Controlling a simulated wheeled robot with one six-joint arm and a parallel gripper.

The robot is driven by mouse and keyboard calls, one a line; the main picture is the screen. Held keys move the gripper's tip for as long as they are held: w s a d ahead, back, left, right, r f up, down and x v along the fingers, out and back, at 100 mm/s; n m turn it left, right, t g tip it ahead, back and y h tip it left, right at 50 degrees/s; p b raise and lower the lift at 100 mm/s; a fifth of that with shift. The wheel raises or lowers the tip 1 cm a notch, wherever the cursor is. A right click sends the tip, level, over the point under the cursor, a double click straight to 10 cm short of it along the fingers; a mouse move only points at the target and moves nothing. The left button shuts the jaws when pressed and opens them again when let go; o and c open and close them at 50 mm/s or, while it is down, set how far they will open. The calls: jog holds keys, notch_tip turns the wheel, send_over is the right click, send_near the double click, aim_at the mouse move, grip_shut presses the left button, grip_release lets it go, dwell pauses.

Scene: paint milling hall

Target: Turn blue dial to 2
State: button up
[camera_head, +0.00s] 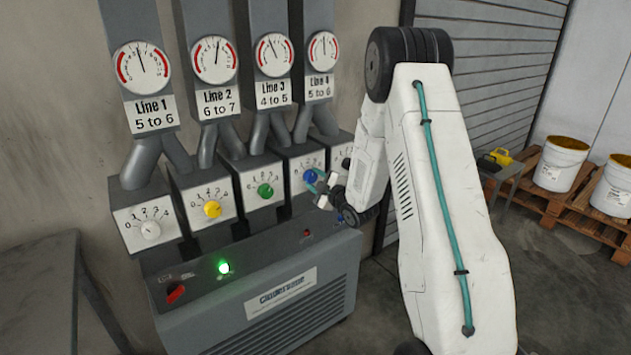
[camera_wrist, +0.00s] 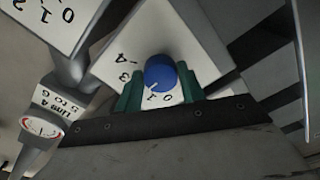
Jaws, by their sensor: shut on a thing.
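The blue dial (camera_head: 310,176) is a round knob on the white face of a grey box, in the row on the machine. In the wrist view, which is upside down, the blue dial (camera_wrist: 160,72) sits between the green fingers of my gripper (camera_wrist: 160,82). The fingers close on its two sides. Its white pointer mark points down-left there, near the printed 1. The 0, 1, 3 and 4 are readable; the 2 seems hidden by a finger. In the head view my gripper (camera_head: 321,184) reaches the dial from the right.
White (camera_head: 150,231), yellow (camera_head: 212,209) and green (camera_head: 265,191) dials stand left of it. Line gauges hang above; the Line 4 gauge (camera_head: 322,52) also shows in the wrist view (camera_wrist: 42,127). A green lamp (camera_head: 223,267) glows on the cabinet. Paint buckets (camera_head: 561,165) stand right.

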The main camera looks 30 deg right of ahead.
jog(key=o, duration=1)
jog(key=shift+c, duration=0.2)
jog(key=shift+s, duration=0.15)
jog(key=s, duration=0.7)
jog(key=shift+s+d, duration=0.2)
jog(key=shift+s, duration=0.1)
